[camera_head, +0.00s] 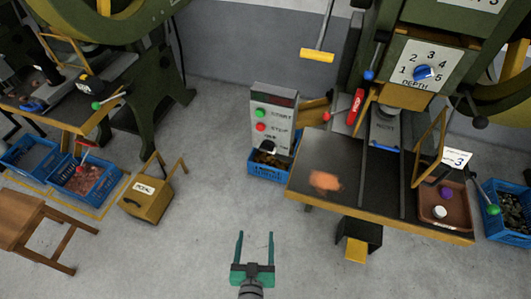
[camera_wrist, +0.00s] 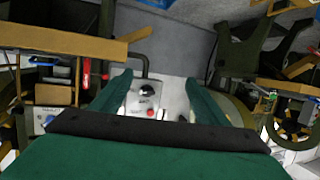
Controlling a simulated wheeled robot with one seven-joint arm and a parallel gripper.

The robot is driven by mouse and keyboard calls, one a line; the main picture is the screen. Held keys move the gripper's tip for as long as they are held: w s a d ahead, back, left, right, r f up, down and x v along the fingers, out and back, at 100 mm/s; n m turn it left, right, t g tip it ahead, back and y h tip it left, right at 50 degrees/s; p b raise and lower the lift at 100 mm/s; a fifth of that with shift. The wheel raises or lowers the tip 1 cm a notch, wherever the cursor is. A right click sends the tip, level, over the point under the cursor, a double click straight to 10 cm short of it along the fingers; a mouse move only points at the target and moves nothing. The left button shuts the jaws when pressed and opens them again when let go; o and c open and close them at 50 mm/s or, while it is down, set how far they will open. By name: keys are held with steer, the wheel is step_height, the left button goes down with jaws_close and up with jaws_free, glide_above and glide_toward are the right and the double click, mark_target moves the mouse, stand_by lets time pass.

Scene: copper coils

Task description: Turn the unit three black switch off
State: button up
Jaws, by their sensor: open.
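The black switch (camera_head: 267,146) is a round knob low on a grey control box (camera_head: 287,97), below a green START button (camera_head: 261,113) and a red STOP button (camera_head: 261,127). The way the switch is turned is too small to tell. My gripper (camera_head: 255,234) is open and empty, in front of the box and apart from it. In the wrist view the switch (camera_wrist: 147,90) and the red button (camera_wrist: 151,113) show between the open green fingers (camera_wrist: 156,84). A card with a 3 (camera_head: 458,159) stands on the right of the green press.
A blue crate (camera_head: 257,174) sits below the control box. The press table (camera_head: 320,160) is right of it, with a yellow pedal (camera_head: 356,251) underneath. A yellow box (camera_head: 146,200) and a wooden stool (camera_head: 30,225) stand left. The floor around my gripper is clear.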

steer(key=w+r+m+t+h, duration=0.1)
steer(key=w+r+h, duration=0.1)
steer(key=w, duration=0.9)
steer(key=m+t+h, duration=0.2)
steer(key=h, duration=0.1)
glide_toward(267, 151)
steer(key=x, duration=0.9)
steer(key=shift+a, duration=0.1)
steer(key=c, duration=1)
